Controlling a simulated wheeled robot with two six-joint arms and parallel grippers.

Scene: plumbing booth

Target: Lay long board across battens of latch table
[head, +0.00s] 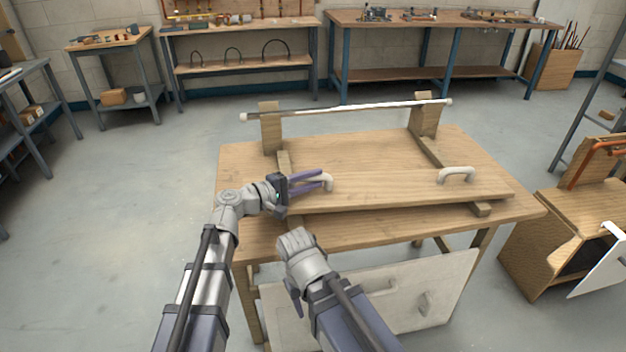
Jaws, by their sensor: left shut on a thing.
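The long wooden board (400,193) lies roughly level over the latch table (350,230), with a pale handle (457,174) near its right end and another (327,182) near its left. The right batten (482,209) shows its front end below the board's front edge. The left batten (284,160) shows behind the board. I cannot tell whether the board touches them. My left gripper (308,181), with purple fingers, is shut on the board's left handle. My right gripper (294,296) is low in front of the table, mostly hidden by its own arm; its opening is unclear.
A pale rod (345,108) spans two wooden posts at the table's back. A white panel (385,300) with a handle is below the table's front. A wooden cabinet (545,235) stands close on the right. Benches line the back wall; open floor lies left.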

